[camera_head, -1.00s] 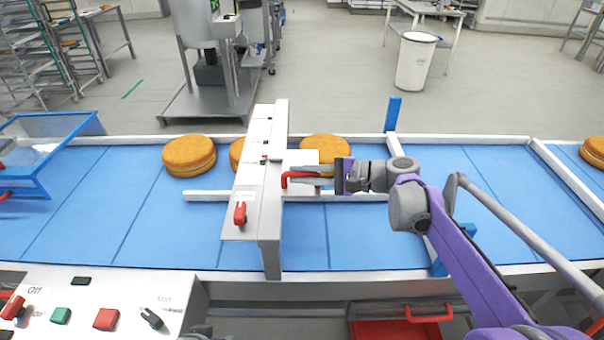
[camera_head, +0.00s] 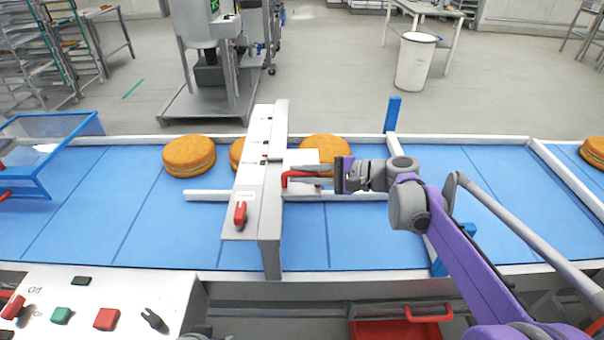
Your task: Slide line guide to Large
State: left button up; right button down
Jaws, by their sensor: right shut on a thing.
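The line guide is a pale bar (camera_head: 205,195) lying along the blue belt, passing under a grey bridge (camera_head: 262,190) that spans the belt. A red handle (camera_head: 288,177) sits at the right side of the bridge. My right gripper (camera_head: 292,176) comes in from the right and is shut on this red handle. A second red handle (camera_head: 240,214) is on the near part of the bridge top. The size marks on the bridge are too small to read. My left gripper does not show.
Filled rounds stand on the blue belt (camera_head: 380,235): one at left (camera_head: 189,156), one partly behind the bridge, one (camera_head: 325,147) just behind my gripper. A blue upright (camera_head: 392,114) stands at the far rail. A control panel (camera_head: 120,295) with switches is at near left.

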jog(key=w+p, duration=0.1)
jog(key=w, duration=0.6)
jog(key=shift+w, duration=0.2)
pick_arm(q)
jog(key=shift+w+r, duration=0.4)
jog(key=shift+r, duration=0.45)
pick_arm(e)
jog(key=c, duration=0.8)
grip_release()
jog(key=shift+s, duration=0.1)
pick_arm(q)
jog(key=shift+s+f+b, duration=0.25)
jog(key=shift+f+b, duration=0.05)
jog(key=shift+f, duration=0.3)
pick_arm(e)
jog(key=v, duration=1)
jog(key=shift+s+d, duration=0.15)
jog(key=shift+d, duration=0.2)
jog(key=shift+r, duration=0.15)
